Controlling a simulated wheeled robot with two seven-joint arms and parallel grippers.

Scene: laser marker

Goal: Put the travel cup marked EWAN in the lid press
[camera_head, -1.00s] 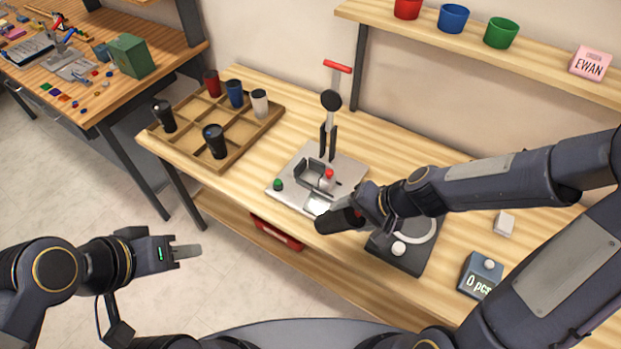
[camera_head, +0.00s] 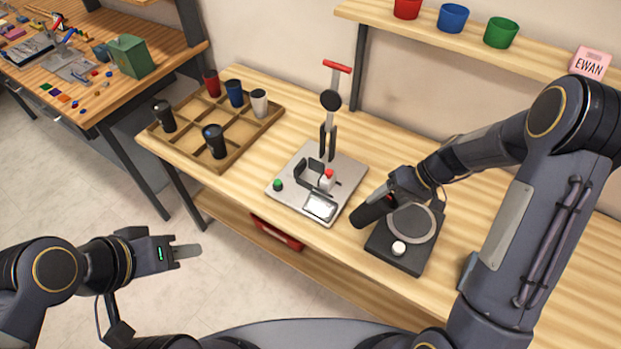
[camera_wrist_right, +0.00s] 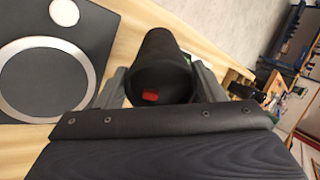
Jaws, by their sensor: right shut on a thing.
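My right gripper (camera_head: 388,197) is shut on a black travel cup (camera_head: 370,210), held tilted at the left edge of the dark round-plate device. In the right wrist view the black cup (camera_wrist_right: 163,60) sits between the fingers, with a small red patch on it; no name can be read on it. The lid press (camera_head: 328,185) has a grey base, a holder, a red-handled lever and green and red buttons; its holder looks empty. My left gripper (camera_head: 186,252) is in front of the table at the left, away from everything; its finger gap is unclear.
A wooden tray (camera_head: 190,150) holds several cups in black, red, blue and white. The dark device (camera_head: 385,243) with a ring stands right of the press. A pink EWAN sign (camera_head: 590,64) and coloured pots (camera_head: 453,18) sit on the shelf.

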